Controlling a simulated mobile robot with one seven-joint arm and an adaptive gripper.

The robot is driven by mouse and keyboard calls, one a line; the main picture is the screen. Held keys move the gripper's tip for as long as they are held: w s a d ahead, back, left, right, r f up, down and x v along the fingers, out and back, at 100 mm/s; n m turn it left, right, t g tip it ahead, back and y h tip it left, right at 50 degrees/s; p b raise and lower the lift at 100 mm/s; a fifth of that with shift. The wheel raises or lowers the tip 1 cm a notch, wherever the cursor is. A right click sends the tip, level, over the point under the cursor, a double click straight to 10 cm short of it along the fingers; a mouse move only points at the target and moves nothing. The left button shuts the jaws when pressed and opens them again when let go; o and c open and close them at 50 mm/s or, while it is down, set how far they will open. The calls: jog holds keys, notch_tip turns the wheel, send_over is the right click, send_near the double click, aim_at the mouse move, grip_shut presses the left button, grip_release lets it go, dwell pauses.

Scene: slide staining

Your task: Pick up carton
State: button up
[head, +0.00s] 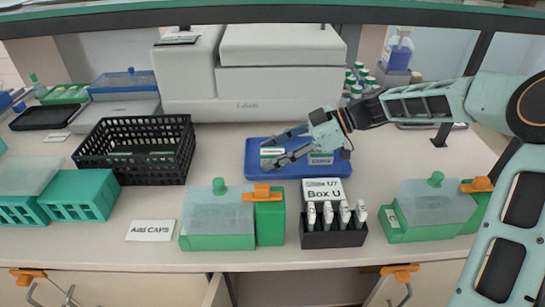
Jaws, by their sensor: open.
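Two small white-and-green boxes that look like cartons lie on the blue tray (258,174) in the middle of the bench. The left carton (271,152) shows between the fingers of my gripper (273,150). The right carton (321,158) lies just below the gripper's palm in the picture. My gripper is open and reaches in from the right, low over the tray, with its fingers pointing left. I cannot tell whether a finger touches the left carton. The gripper partly hides the tray.
A black basket (135,151) stands left of the tray. A white machine (280,95) stands behind it. In front are a green staining box (218,228), a black tube rack (333,238) and another green box (432,212). Bottles (355,90) stand behind the arm. Bare bench lies left of the tray.

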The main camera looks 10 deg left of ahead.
aim_at(272, 151)
jog(key=shift+c, duration=0.4)
jog(key=c, duration=1)
jog(key=shift+c, duration=0.2)
jog(key=shift+r, duration=0.45)
notch_tip(272, 151, up, 2)
jog(key=shift+r, duration=0.2)
jog(key=s+a+r+p, duration=0.2)
jog(key=s+r, duration=0.7)
jog(key=s, duration=0.4)
jog(key=shift+s+a+r, duration=0.35)
jog(key=shift+a+r, duration=0.05)
